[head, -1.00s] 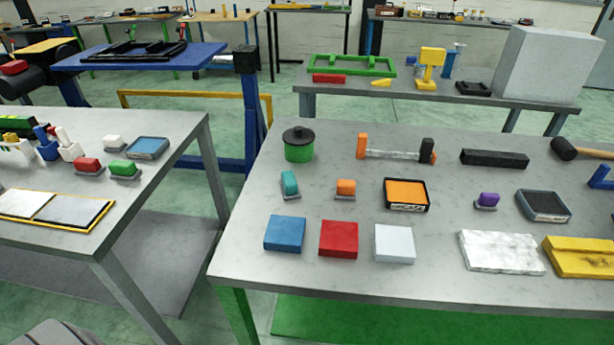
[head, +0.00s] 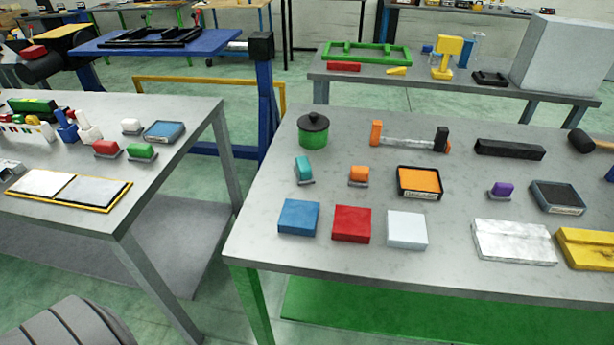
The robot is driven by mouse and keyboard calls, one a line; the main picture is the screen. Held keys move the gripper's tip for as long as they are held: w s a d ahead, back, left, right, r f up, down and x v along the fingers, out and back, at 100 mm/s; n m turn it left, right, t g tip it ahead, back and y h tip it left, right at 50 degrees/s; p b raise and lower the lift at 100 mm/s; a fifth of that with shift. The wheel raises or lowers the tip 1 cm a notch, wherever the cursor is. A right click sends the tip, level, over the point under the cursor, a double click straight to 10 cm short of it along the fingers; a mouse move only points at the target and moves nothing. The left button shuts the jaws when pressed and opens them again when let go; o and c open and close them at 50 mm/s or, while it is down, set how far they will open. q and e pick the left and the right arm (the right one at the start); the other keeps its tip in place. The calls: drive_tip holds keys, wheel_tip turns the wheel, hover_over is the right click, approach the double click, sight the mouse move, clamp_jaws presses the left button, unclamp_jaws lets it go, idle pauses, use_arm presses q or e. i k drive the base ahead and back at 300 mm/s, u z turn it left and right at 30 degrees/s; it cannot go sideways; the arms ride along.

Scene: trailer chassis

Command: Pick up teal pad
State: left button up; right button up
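The teal pad (head: 303,168) stands on a small grey base on the right-hand grey table (head: 262,240), near its left side. It is behind the blue square block (head: 298,217) and in front of the green pot with a black lid (head: 313,133). An orange pad (head: 358,175) of similar shape stands to its right. Nothing touches the teal pad from above. Neither of my grippers shows in the head view.
A red block (head: 351,223) and a white block (head: 406,229) lie along the front. An orange ink tray (head: 419,181), a purple pad (head: 501,189) and a dark tray (head: 557,196) are further right. A floor gap separates the left table (head: 180,170).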

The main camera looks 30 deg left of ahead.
sight(302, 170)
drive_tip(key=z, duration=0.05)
drive_tip(key=k, duration=0.35)
drive_tip(key=u, duration=0.75)
drive_tip(key=i, duration=0.55)
drive_tip(key=z, duration=0.25)
